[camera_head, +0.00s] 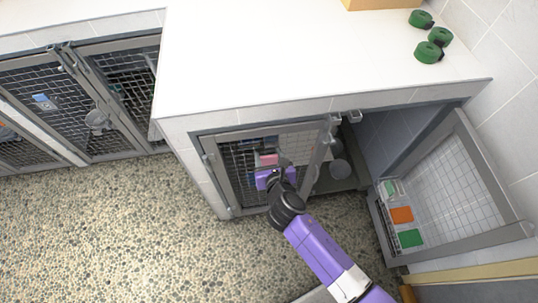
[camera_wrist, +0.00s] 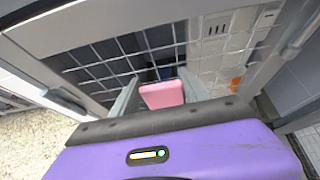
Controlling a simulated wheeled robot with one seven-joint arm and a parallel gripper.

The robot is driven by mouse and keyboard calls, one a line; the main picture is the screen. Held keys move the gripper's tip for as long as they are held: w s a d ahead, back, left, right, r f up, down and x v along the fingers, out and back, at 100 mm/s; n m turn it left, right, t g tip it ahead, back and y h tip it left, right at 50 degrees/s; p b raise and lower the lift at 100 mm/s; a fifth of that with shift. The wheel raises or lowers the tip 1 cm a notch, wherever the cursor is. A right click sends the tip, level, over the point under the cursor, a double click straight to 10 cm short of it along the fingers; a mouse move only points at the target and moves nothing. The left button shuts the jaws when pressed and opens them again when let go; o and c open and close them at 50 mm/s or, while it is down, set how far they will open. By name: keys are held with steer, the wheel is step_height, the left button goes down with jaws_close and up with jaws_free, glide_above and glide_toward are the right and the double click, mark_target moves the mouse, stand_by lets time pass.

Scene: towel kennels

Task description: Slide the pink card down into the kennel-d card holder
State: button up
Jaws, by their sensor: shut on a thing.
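My gripper (camera_head: 268,166) is shut on the pink card (camera_head: 268,159), in front of the wire-mesh door (camera_head: 239,165) of the kennel under the white counter. In the wrist view the pink card (camera_wrist: 162,95) sits between the two grey fingers of my gripper (camera_wrist: 161,86), its top edge facing the mesh. Just beyond the card, a dark blue patch shows at the mesh; I cannot tell whether it is the card holder. No kennel label is readable. Whether the card touches the door cannot be told.
At right a mesh door (camera_head: 456,190) stands open, with orange (camera_head: 401,215) and green (camera_head: 411,238) cards at its lower left. Green rolls (camera_head: 428,52) lie on the white counter (camera_head: 300,60). More kennels with a metal bowl (camera_head: 97,120) stand at left. The pebbled floor (camera_head: 110,220) is clear.

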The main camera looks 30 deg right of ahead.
steer(key=shift+f+b, duration=1.95)
steer(key=shift+f, duration=0.75)
steer(key=o, duration=1.4)
steer(key=shift+s, duration=0.1)
steer(key=v, duration=0.7)
steer(key=shift+s+a+r+p, duration=0.1)
steer(key=shift+s+r+p, duration=0.05)
steer(key=shift+s+p, duration=0.15)
steer(key=shift+w, duration=0.1)
